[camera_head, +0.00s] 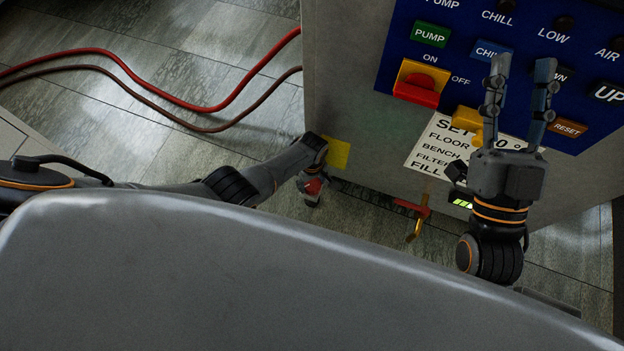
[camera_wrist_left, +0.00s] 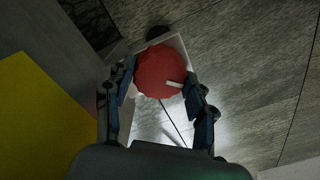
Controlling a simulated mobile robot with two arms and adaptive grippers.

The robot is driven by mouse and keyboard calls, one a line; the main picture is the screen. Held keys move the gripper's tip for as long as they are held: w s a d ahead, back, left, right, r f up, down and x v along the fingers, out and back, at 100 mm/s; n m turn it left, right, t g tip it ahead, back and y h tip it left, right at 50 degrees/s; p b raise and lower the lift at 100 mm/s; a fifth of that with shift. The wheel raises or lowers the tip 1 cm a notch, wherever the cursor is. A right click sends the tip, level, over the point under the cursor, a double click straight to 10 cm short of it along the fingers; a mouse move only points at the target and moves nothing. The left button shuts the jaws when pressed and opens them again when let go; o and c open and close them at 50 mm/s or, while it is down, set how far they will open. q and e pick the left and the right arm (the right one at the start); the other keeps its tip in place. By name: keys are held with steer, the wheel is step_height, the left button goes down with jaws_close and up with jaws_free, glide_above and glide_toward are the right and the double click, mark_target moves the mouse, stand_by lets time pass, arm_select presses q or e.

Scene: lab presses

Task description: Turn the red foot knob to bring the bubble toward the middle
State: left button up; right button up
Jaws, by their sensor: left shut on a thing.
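The red foot knob (camera_wrist_left: 158,70) is round with a scalloped edge and a white mark near its lower right rim in the left wrist view. In the head view part of the knob (camera_head: 313,187) shows low at the cabinet's near left corner. My left gripper (camera_wrist_left: 161,88) is shut on it, one finger on each side. A small bright green striped strip (camera_head: 462,203) shows low on the cabinet, partly behind my right gripper; I cannot make out a bubble. My right gripper (camera_head: 520,85) is open and empty, fingers pointing up in front of the panel.
The grey cabinet (camera_head: 345,60) carries a blue panel (camera_head: 460,20) with buttons, a red switch (camera_head: 416,92) and a white label (camera_head: 431,150). A yellow patch (camera_head: 338,152) is by the knob. A red-handled brass valve (camera_head: 417,225) sticks out below. Red hoses (camera_head: 205,108) cross the floor at left.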

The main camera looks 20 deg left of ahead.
mark_target(312, 184)
arm_select(q)
steer(key=shift+n, duration=1.3)
arm_select(e)
steer(key=shift+w+f+g, duration=0.65)
steer(key=shift+f+g, duration=0.15)
steer(key=shift+f, duration=0.15)
steer(key=shift+f, duration=0.1)
arm_select(q)
steer(key=o, duration=1.2)
steer(key=shift+r, duration=0.15)
steer(key=shift+r, duration=0.6)
step_height(312, 184, up, 10)
steer(key=shift+r, duration=0.25)
